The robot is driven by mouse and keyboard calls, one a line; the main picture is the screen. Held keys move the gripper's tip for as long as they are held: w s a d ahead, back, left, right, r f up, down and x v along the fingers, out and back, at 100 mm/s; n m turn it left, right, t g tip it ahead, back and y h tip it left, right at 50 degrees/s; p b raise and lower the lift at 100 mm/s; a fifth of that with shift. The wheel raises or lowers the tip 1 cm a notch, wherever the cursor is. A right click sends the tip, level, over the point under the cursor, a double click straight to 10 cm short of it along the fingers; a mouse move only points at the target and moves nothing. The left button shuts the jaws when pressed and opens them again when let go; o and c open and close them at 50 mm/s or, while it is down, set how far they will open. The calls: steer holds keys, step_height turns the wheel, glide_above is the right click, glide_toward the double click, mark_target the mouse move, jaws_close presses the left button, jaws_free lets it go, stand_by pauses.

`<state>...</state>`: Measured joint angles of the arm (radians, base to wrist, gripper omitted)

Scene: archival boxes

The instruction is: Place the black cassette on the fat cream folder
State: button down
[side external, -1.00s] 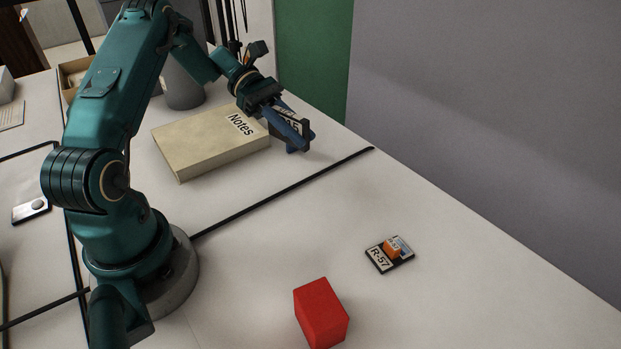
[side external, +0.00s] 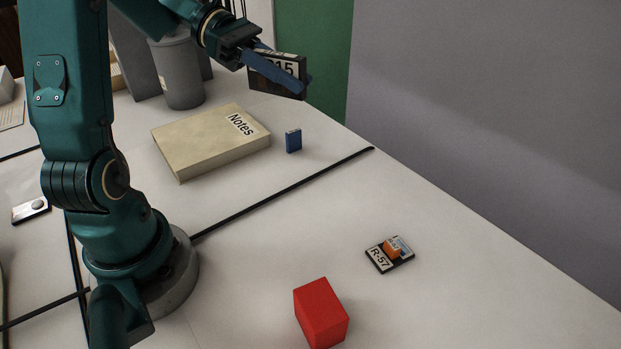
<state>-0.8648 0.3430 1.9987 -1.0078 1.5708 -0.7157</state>
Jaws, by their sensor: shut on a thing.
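My gripper (side external: 273,68) is shut on the black cassette (side external: 290,66), which has a white label ending in "15". It holds the cassette upright in the air, above and to the right of the fat cream folder's far end. Part of the cassette is hidden behind the blue fingers. The fat cream folder (side external: 205,145) lies flat on the table with a white "Notes" label at its right end. Nothing lies on top of it.
A small blue box (side external: 293,141) stands just right of the folder. A black cassette labelled "R-57" (side external: 378,258) lies flat at right, with an orange piece on it. A red block (side external: 320,313) stands at the front. A grey bin (side external: 180,75) stands behind the folder.

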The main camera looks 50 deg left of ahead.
steer(key=s+d+f+m+g, duration=0.2)
steer(key=s+f+m+g, duration=0.9)
steer(key=s, duration=0.3)
steer(key=s+a+f+m+g+y, duration=0.2)
steer(key=s+a+m+g+y, duration=0.65)
steer(key=a+m+y, duration=0.25)
steer(key=w+a+r+m+t+y, duration=0.1)
steer(key=a+r+m+t+y, duration=0.3)
steer(key=a+m+y, duration=0.45)
steer(key=w+a+r+m+t+y, duration=0.2)
steer(key=a+r+m+t+y, duration=0.3)
steer(key=a, duration=0.6)
steer(key=m, duration=0.1)
glide_above(201, 129)
steer(key=shift+g, duration=0.25)
steer(key=f, duration=0.8)
steer(key=shift+s+a, duration=0.1)
steer(key=shift+s, duration=0.2)
steer(key=shift+w+f, duration=0.25)
steer(key=shift+w, duration=0.1)
steer(key=shift+f, duration=1.9)
